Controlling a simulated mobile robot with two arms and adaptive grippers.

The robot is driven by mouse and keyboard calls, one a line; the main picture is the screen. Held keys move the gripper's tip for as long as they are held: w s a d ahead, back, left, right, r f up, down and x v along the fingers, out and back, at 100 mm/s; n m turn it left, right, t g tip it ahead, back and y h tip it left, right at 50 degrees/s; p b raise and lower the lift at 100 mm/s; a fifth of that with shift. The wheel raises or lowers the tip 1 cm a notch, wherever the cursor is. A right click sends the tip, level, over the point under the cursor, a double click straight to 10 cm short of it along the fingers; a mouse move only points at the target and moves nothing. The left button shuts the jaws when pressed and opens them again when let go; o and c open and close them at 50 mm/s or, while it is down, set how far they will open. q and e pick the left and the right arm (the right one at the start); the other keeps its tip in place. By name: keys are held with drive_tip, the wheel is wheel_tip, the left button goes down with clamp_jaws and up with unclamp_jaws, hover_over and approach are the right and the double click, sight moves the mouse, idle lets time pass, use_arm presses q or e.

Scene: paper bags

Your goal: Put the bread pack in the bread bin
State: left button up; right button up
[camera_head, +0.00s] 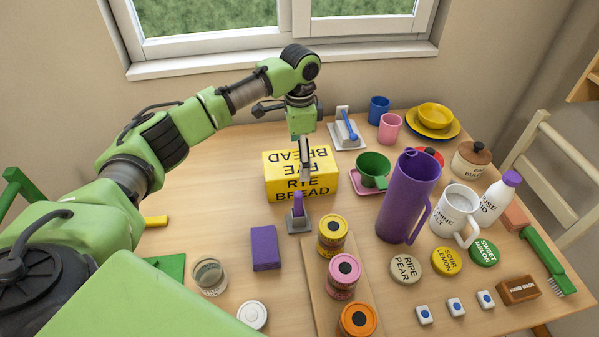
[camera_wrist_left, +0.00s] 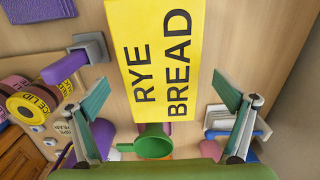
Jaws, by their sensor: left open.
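The bread pack (camera_head: 285,181) is a yellow box with black RYE BREAD lettering, lying on the wooden table below the window. In the left wrist view the pack (camera_wrist_left: 150,60) fills the upper middle, its lettered face towards the camera. My left gripper (camera_head: 305,172) points down over the pack in the head view and hides part of its lettering. In the left wrist view the left gripper (camera_wrist_left: 162,93) has its fingers wide apart with nothing held; I cannot tell how high above the pack they are. I see no bread bin. My right gripper is out of view.
A grey stand with a purple piece (camera_head: 298,215) is close in front of the pack. A green cup (camera_head: 374,168) on a pink saucer is close to its right. A tall purple jug (camera_head: 408,197), mugs, jars and tins crowd the right. The table left of the pack is mostly clear.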

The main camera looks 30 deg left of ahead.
use_arm(q)
wheel_tip(320, 180, down, 7)
drive_tip(key=shift+f+p, duration=0.2)
drive_tip(key=shift+p, duration=0.15)
drive_tip(key=shift+r, duration=0.1)
drive_tip(key=c, duration=1.7)
